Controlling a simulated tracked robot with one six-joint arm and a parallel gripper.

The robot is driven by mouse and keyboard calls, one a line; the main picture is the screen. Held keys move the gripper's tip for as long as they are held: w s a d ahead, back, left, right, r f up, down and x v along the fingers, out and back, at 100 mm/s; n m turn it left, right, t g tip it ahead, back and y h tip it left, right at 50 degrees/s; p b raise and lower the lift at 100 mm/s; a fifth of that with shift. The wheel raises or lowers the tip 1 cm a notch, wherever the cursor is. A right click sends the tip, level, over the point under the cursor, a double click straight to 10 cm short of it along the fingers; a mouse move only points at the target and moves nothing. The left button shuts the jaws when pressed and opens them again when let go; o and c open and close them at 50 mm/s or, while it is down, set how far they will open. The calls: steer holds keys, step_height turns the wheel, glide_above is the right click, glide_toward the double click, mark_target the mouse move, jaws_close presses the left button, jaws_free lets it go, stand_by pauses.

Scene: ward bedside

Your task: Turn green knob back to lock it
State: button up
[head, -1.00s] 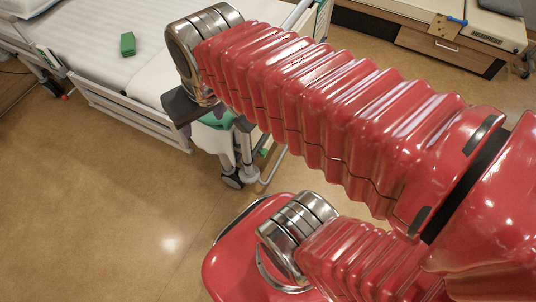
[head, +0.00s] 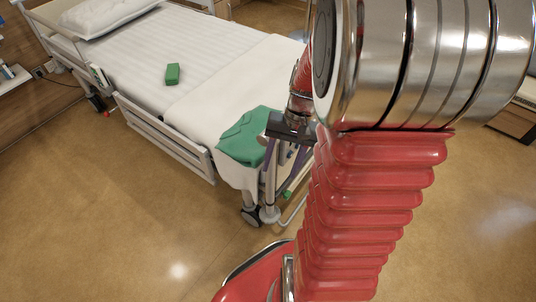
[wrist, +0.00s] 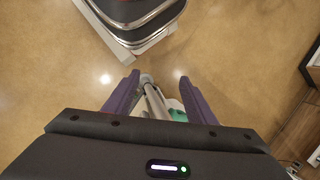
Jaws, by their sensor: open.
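A small green part (head: 287,194), perhaps the green knob, sits low on the metal frame at the foot of the bed in the head view. Its turn position is too small to tell. My gripper (head: 283,162) is at the bed's foot end above this part, its purple fingers pointing down. In the wrist view my gripper (wrist: 161,77) is open, with a grey metal post (wrist: 156,102) showing between its fingers. A patch of green (wrist: 179,115) shows beside the right finger; I cannot tell whether it is the knob or cloth. Nothing is seen held.
A caster (head: 251,216) stands below. The floor (head: 110,220) in front is clear.

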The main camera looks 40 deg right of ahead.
steer(key=d+f+m+t+y, duration=0.4)
steer(key=d+f+m, duration=0.2)
steer(key=f, duration=0.5)
steer(key=d+f+m+t+y, duration=0.35)
steer(key=d+f+m, duration=0.2)
steer(key=f, duration=0.55)
steer(key=m+t+h, duration=0.6)
steer(key=m+t, duration=0.4)
steer(key=m, duration=0.1)
glide_toward(289, 196)
steer(key=s+d+f, duration=0.1)
steer(key=s, duration=0.3)
steer(key=shift+s+d, duration=0.1)
steer(key=shift+d, duration=0.05)
steer(key=shift+x, duration=6.9)
steer(key=shift+d+r, duration=0.1)
steer(key=shift+r, duration=0.05)
steer(key=shift+c, duration=0.6)
steer(key=shift+d, duration=0.1)
steer(key=c, duration=0.9)
